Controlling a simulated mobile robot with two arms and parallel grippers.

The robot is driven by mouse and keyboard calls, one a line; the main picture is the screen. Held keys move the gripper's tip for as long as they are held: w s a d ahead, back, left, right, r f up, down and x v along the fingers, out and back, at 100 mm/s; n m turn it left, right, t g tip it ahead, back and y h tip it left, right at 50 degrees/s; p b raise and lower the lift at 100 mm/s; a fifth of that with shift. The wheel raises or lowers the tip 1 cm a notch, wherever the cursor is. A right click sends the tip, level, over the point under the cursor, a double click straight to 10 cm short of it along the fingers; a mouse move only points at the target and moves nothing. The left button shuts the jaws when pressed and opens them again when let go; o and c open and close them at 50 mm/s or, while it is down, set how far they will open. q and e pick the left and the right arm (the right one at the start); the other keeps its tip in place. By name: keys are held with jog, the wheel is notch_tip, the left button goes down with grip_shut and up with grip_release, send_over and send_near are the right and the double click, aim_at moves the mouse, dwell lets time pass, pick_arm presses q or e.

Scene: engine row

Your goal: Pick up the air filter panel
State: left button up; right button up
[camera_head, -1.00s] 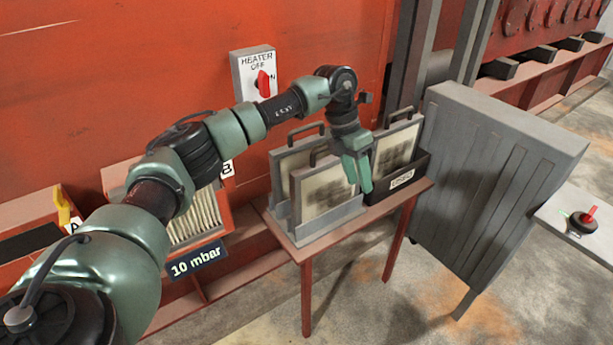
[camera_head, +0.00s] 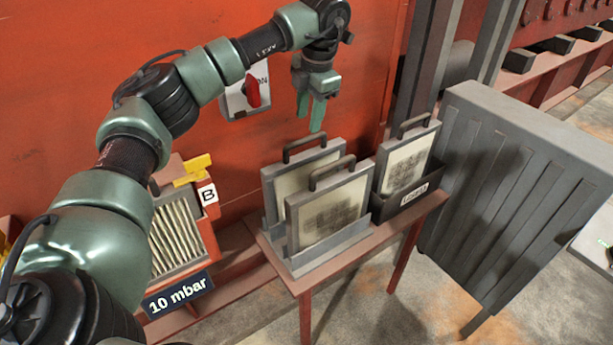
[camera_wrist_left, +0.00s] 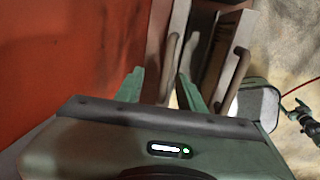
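Two framed filter panels with pale, dark-smudged faces and top handles stand in a grey rack (camera_head: 325,260): a front panel (camera_head: 330,212) and a rear panel (camera_head: 290,182) partly hidden behind it. A third panel (camera_head: 405,165) stands in a dark labelled box (camera_head: 410,204) to their right. My left gripper (camera_head: 310,122) is open and empty, above and behind the rack panels and apart from their handles. In the left wrist view, its fingers (camera_wrist_left: 162,92) are spread, with the panel handles (camera_wrist_left: 236,82) beyond them.
The rack and box sit on a small red table (camera_head: 275,262). A red wall with a heater switch (camera_head: 246,92) is behind. An open housing with a pleated filter (camera_head: 178,235), marked B, is at left.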

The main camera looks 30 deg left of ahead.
aim_at(307, 138)
pick_arm(q)
jog(key=shift+a+f, duration=0.1)
jog(key=shift+f, duration=0.4)
jog(key=shift+s+f+p, duration=0.2)
jog(key=shift+f+p, duration=0.05)
jog(key=shift+f, duration=0.35)
jog(key=shift+s+f+p, duration=0.2)
jog(key=shift+f, duration=0.4)
jog(key=f, duration=0.3)
jog(key=shift+w+a+f+p, duration=0.15)
jog(key=shift+w+f+p, duration=0.1)
jog(key=shift+f+p, duration=0.1)
jog(key=shift+f, duration=0.15)
grip_shut()
pick_arm(e)
jog(key=shift+s+d+r, duration=0.1)
jog(key=shift+s+r, duration=0.3)
jog(key=shift+s, duration=0.2)
jog(key=shift+s+d+r, duration=0.1)
jog(key=shift+s+r, duration=0.25)
jog(key=shift+s, duration=0.2)
jog(key=shift+s, duration=0.2)
